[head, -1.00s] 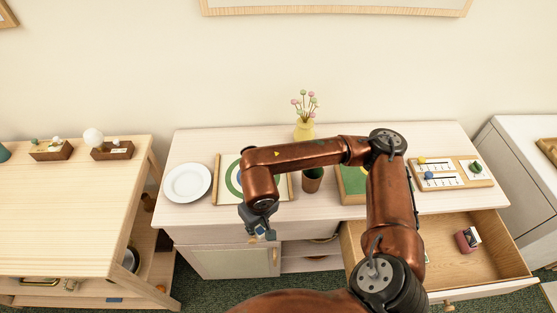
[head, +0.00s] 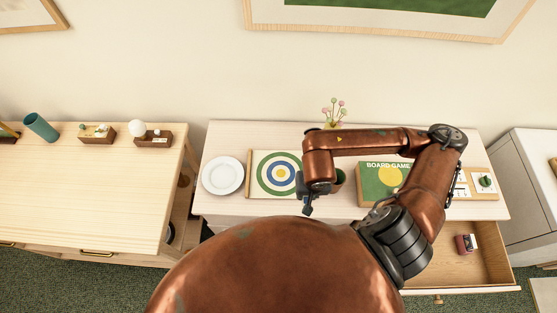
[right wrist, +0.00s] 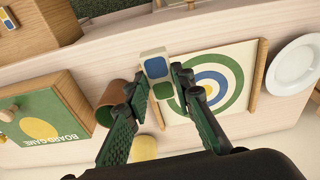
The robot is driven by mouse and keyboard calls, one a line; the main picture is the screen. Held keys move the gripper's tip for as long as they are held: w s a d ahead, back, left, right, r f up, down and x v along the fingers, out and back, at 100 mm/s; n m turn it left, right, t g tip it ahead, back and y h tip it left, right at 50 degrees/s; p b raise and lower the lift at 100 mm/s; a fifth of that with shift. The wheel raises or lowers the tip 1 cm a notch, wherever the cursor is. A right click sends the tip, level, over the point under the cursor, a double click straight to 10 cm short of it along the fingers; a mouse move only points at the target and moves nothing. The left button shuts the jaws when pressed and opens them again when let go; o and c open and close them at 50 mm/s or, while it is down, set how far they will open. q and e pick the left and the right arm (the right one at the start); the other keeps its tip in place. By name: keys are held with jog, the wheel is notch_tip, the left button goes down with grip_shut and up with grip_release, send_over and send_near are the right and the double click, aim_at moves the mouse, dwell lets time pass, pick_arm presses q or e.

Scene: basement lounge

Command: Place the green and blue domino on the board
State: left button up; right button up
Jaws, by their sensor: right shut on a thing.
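The domino (right wrist: 156,72) is a small cream block with a blue half and a green half. My right gripper (right wrist: 158,86) is shut on it near its green end. In the head view my right gripper (head: 308,206) is beside the lower right of the board, near the cabinet's front edge; the domino is hardly visible there. The board (head: 263,185), with green, blue and yellow rings, lies on the cabinet top. It also shows in the right wrist view (right wrist: 235,73), behind the domino. Whether they touch cannot be told. My left gripper is not in view.
A white plate (head: 222,175) lies left of the board. A brown pot (right wrist: 113,97) and a board game box (head: 374,184) stand to the right. A flower vase (head: 331,126) stands behind. A drawer (head: 478,277) is open at the lower right, holding a red item (head: 466,244).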

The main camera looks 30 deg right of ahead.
jog(key=shift+d+r, duration=0.1)
jog(key=shift+r, duration=0.3)
jog(key=shift+f, duration=0.1)
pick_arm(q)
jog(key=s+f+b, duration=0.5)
pick_arm(e)
jog(key=shift+w+d+f, duration=0.2)
jog(key=shift+w+f, duration=0.6)
jog(key=shift+w, duration=0.3)
jog(key=w+f+p, duration=0.2)
jog(key=w+f, duration=0.1)
jog(key=w, duration=0.4)
send_near(288, 179)
jog(key=shift+s+d+f, duration=0.1)
jog(key=shift+f, duration=0.3)
jog(key=shift+s+d+f, duration=0.1)
jog(key=shift+f, duration=0.35)
jog(key=shift+w+f, duration=0.4)
jog(key=shift+f, duration=0.1)
notch_tip(288, 179, down, 3)
jog(key=shift+w+p, duration=0.15)
jog(key=shift+p, duration=0.45)
jog(key=shift+f, duration=0.2)
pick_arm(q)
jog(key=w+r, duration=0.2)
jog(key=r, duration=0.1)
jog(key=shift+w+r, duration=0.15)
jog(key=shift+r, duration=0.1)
